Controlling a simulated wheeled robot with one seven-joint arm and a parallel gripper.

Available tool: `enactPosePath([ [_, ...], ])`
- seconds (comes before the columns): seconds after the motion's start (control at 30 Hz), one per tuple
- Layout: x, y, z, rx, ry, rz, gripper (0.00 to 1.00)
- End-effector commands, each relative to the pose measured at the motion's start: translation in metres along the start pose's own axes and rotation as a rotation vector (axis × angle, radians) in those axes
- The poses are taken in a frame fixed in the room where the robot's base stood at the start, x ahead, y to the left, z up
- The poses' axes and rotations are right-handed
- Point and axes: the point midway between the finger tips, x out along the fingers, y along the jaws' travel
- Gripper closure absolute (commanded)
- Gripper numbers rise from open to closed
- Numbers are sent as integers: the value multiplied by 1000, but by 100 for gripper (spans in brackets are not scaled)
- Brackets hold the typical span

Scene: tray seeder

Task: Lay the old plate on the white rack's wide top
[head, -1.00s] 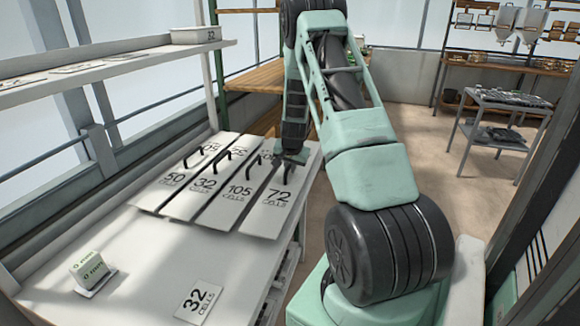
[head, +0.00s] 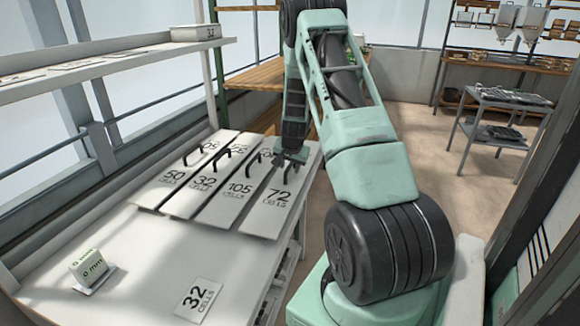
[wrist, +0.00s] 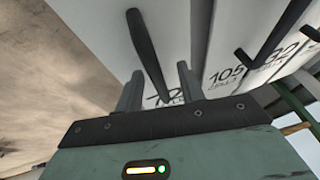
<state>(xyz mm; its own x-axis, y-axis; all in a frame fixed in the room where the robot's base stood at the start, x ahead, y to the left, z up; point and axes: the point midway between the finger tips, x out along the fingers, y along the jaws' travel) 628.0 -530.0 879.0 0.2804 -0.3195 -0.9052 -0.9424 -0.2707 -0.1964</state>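Several flat white plates with black handles lie side by side on the wide white top (head: 140,260). They read 50 (head: 178,180), 32 (head: 207,190), 105 (head: 238,196) and 72 (head: 275,205). No mark tells me which is the old plate. My gripper (head: 290,158) is at the far part of the 72 plate, beside its handle. In the wrist view my gripper (wrist: 159,88) has its fingers apart, with the black handle (wrist: 145,45) of the 72 plate showing between and beyond them. I cannot tell whether they touch it.
A small white block marked 0 mm (head: 92,268) and a card reading 32 cells (head: 199,300) lie on the near part of the white top. A white upper shelf (head: 120,62) runs along the left. A grey cart (head: 505,105) stands at back right.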

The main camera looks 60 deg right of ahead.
Motion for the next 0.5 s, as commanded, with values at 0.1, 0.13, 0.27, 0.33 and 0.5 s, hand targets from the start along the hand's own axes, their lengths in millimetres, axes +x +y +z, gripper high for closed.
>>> enactPosePath([
  [0.1, 0, 0, 0, 0, -1, 1, 62],
  [0.13, 0, 0, 0, 0, -1, 1, 62],
  [0.27, 0, 1, 2, 0, -4, 2, 62],
  [0.33, -4, 1, 1, -1, -3, 2, 62],
  [0.5, -27, 0, 1, 0, 0, 0, 62],
])
